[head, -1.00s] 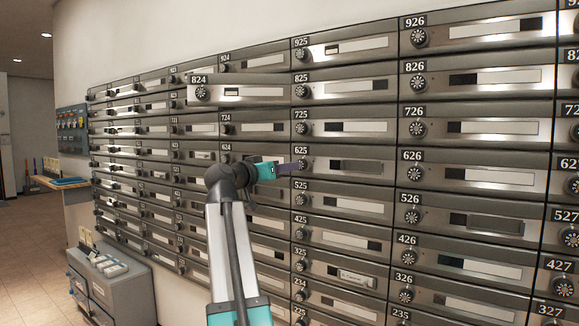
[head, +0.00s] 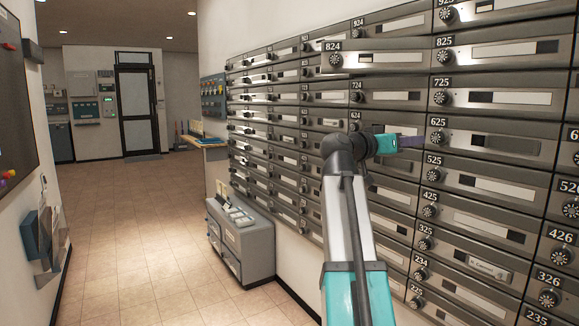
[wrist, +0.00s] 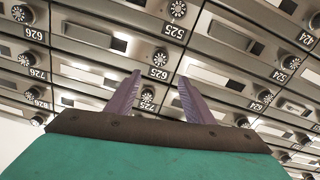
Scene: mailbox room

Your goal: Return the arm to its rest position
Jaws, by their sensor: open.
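My arm is stretched out toward the wall of mailboxes (head: 490,98). My gripper (head: 412,141) is in front of the boxes, just left of the dial of box 625 (head: 437,137). In the wrist view my gripper (wrist: 158,92) shows two purple fingers spread apart with nothing between them. The dial of box 625 (wrist: 160,57) shows beyond the fingers. The door of box 824 (head: 385,60) stands out from the others and looks open.
A grey cabinet (head: 262,245) stands on the floor by the mailbox wall. A counter (head: 205,142) is farther back. A dark door (head: 138,110) is at the far end. The tiled floor (head: 130,220) between is clear. A board (head: 18,110) hangs on the left wall.

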